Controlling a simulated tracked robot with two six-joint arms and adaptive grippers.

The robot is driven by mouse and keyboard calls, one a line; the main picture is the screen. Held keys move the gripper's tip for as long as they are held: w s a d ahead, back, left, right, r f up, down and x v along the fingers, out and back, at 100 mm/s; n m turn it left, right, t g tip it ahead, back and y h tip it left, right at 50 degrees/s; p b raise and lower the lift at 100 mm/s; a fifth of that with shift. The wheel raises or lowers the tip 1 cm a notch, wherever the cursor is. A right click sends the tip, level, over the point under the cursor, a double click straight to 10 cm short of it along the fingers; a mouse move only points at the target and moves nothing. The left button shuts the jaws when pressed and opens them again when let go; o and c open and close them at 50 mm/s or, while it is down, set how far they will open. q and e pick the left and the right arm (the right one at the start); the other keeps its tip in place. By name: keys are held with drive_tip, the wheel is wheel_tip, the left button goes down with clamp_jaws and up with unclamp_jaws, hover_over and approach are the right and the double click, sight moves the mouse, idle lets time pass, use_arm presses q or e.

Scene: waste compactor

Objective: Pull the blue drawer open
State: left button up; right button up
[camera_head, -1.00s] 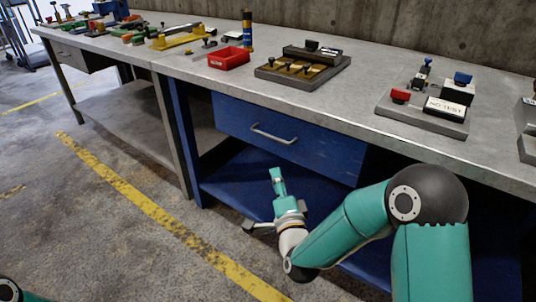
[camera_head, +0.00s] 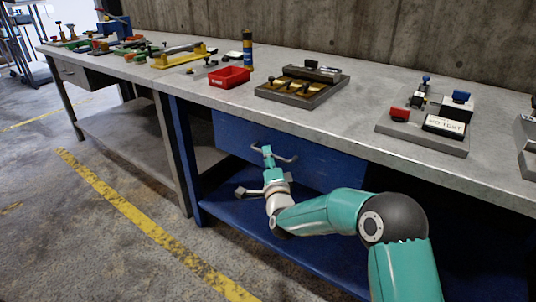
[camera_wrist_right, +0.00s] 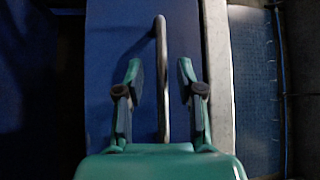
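The blue drawer (camera_head: 318,168) sits closed under the bench top, its front roughly flush with the frame. Its pale metal bar handle (camera_head: 288,159) is partly hidden in the head view by my right gripper (camera_head: 267,155). In the right wrist view the drawer front (camera_wrist_right: 115,90) fills the middle and the handle (camera_wrist_right: 162,80) runs lengthwise between the two fingers. The right gripper (camera_wrist_right: 161,72) is open, one finger on each side of the bar with a visible gap on both sides. My left gripper is not in view.
The grey bench top (camera_head: 350,130) overhangs the drawer. A red bin (camera_head: 229,77), a tray with brass parts (camera_head: 300,87) and a fixture block (camera_head: 425,130) stand on it. A blue lower shelf (camera_head: 235,212) lies beneath the drawer. The floor in front is clear.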

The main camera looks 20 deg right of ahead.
drive_tip(key=shift+w+d+r, duration=0.1)
drive_tip(key=shift+w+r, duration=0.05)
drive_tip(key=shift+w, duration=1)
clamp_jaws()
drive_tip(key=shift+d, duration=0.15)
